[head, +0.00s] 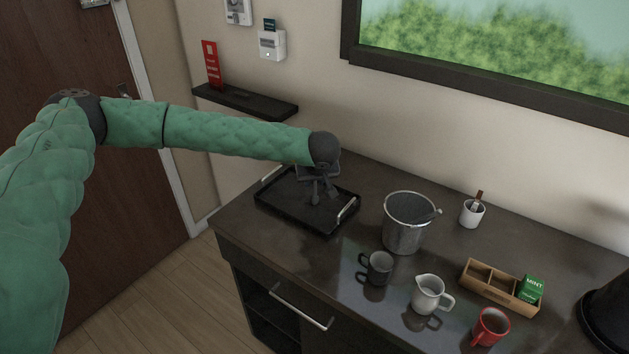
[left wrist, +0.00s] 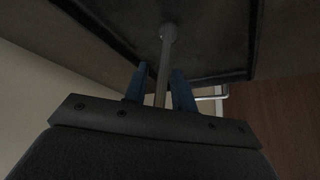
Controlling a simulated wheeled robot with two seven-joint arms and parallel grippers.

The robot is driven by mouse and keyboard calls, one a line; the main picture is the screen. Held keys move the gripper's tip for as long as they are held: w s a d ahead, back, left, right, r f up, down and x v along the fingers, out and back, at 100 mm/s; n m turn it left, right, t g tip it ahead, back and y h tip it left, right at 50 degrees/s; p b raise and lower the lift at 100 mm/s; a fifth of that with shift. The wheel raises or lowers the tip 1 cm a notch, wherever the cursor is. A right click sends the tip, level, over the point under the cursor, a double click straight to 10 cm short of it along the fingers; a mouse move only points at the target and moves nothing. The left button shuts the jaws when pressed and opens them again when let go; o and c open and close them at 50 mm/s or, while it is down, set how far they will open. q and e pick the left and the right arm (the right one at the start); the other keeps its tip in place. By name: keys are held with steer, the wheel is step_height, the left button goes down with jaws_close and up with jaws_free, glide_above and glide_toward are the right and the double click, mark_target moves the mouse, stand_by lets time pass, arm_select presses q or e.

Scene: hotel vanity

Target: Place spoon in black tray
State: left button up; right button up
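The black tray (head: 283,216) with silver handles lies at the left end of the dark counter. My left gripper (head: 318,190) points down over it. In the left wrist view, the spoon (left wrist: 165,58) runs lengthwise between the blue fingers of my left gripper (left wrist: 159,75), its round end (left wrist: 168,32) away from me, over the tray. The fingers look apart, with a gap on the left side of the handle. Whether the spoon touches the tray is unclear. In the head view, the gripper hides much of the spoon. My right gripper is not in view.
Right of the tray stand a metal bucket (head: 404,236), dark mug (head: 378,269), white pitcher (head: 427,295), red mug (head: 490,327), white cup (head: 472,214) and wooden box (head: 490,285). A dark shelf (head: 245,102) is on the wall behind.

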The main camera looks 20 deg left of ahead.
arm_select(q)
steer(key=shift+r, duration=0.1)
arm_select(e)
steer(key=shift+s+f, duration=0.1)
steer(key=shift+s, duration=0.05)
